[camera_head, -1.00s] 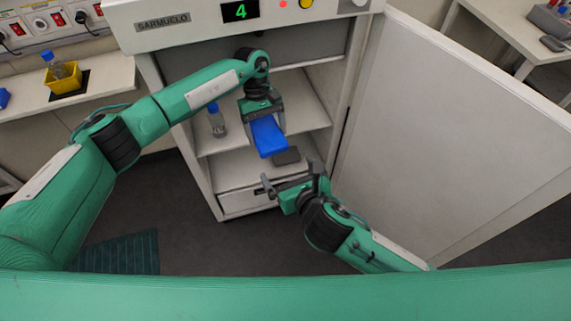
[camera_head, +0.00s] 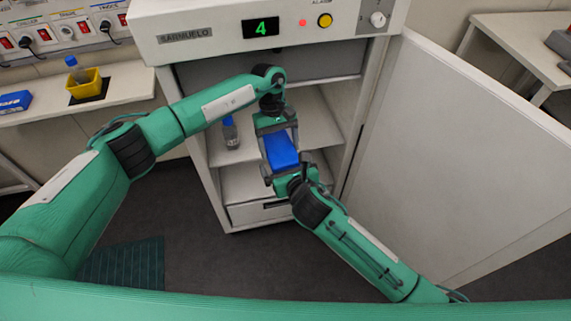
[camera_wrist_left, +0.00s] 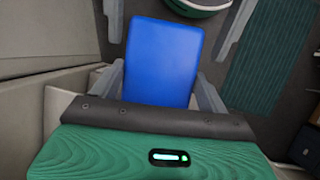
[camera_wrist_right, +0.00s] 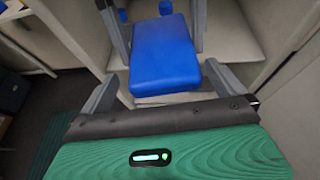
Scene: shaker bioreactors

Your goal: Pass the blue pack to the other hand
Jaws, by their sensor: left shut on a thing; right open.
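The blue pack (camera_head: 281,151) is a flat blue block held in front of the open cabinet. My left gripper (camera_head: 277,140) is shut on its upper end, and the pack fills the space between the fingers in the left wrist view (camera_wrist_left: 163,62). My right gripper (camera_head: 290,172) is open at the pack's lower end. In the right wrist view, the near end of the pack (camera_wrist_right: 164,66) lies ahead, around the level of the open fingertips. I cannot tell whether the right fingers touch it.
The cabinet's shelf (camera_head: 310,115) holds a blue-capped bottle (camera_head: 230,132). The open cabinet door (camera_head: 460,150) stands close on the right. A side bench (camera_head: 125,84) at left carries a yellow holder (camera_head: 86,84) with a bottle and another blue pack (camera_head: 14,102).

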